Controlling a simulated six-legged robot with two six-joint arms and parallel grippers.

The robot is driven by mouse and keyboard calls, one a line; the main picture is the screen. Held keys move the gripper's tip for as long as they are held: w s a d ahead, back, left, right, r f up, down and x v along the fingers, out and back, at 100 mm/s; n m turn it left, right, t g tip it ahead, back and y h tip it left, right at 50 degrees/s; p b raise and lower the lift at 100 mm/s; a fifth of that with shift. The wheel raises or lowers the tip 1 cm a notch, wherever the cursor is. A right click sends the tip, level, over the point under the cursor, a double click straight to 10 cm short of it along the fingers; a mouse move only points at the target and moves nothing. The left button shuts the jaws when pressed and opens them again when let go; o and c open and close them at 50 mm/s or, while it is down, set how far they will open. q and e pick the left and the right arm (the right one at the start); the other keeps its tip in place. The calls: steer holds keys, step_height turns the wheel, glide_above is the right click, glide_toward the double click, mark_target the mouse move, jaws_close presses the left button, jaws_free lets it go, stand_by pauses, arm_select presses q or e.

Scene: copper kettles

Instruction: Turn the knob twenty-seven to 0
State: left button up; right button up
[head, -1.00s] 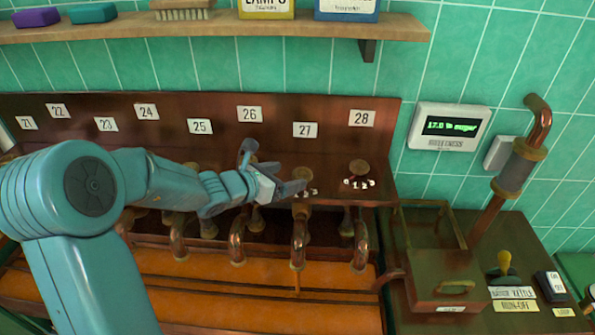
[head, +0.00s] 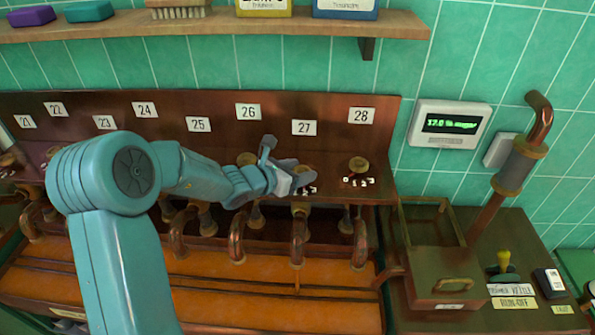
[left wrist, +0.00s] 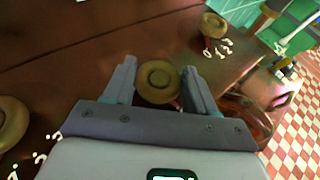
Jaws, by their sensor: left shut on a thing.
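Knob twenty-seven is a round brass knob (left wrist: 158,78) below the "27" plate (head: 304,127) on the dark wooden panel. My left gripper (head: 302,178) has reached it, and in the left wrist view its two fingers (left wrist: 160,84) are on either side of the knob, shut on it. My right gripper is not in view.
Knob twenty-eight (head: 358,165) with its 0 to 3 scale stands just right, and knob twenty-six (left wrist: 10,124) just left. Copper pipes (head: 298,240) hang below the panel. A wall display (head: 450,123) shows green text, seemingly "17.0 % sugar". A shelf (head: 220,30) runs above.

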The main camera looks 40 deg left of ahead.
arm_select(q)
steer(key=shift+s+a+f+m+h, duration=0.1)
steer(key=shift+a+m+h, duration=0.05)
steer(key=shift+m+h, duration=0.15)
steer(key=shift+a+m+g+h+b, duration=0.15)
steer(key=shift+m+g+h+b, duration=0.3)
steer(key=shift+m+h, duration=0.5)
steer(key=m+g+h, duration=0.2)
steer(key=m+h, duration=0.1)
steer(key=shift+a+h+p, duration=0.2)
steer(key=shift+h+p, duration=0.05)
steer(key=shift+p, duration=0.1)
steer(key=m+g+h, duration=0.1)
steer(key=m+g, duration=0.1)
steer(key=m+g+h, duration=0.1)
steer(key=m+h, duration=0.1)
steer(key=shift+w+a+m+g, duration=0.1)
steer(key=shift+w+m+g, duration=0.15)
steer(key=shift+w+g, duration=0.1)
steer(key=shift+m+g+h, duration=0.5)
steer(key=shift+m+g, duration=0.3)
steer(key=shift+g, duration=0.1)
steer(key=shift+w+r, duration=0.1)
steer(key=shift+r, duration=0.1)
steer(key=shift+r+m, duration=0.1)
steer(key=shift+m, duration=0.2)
steer(key=o, duration=1)
steer(key=shift+o, duration=0.3)
steer(key=shift+a, duration=0.1)
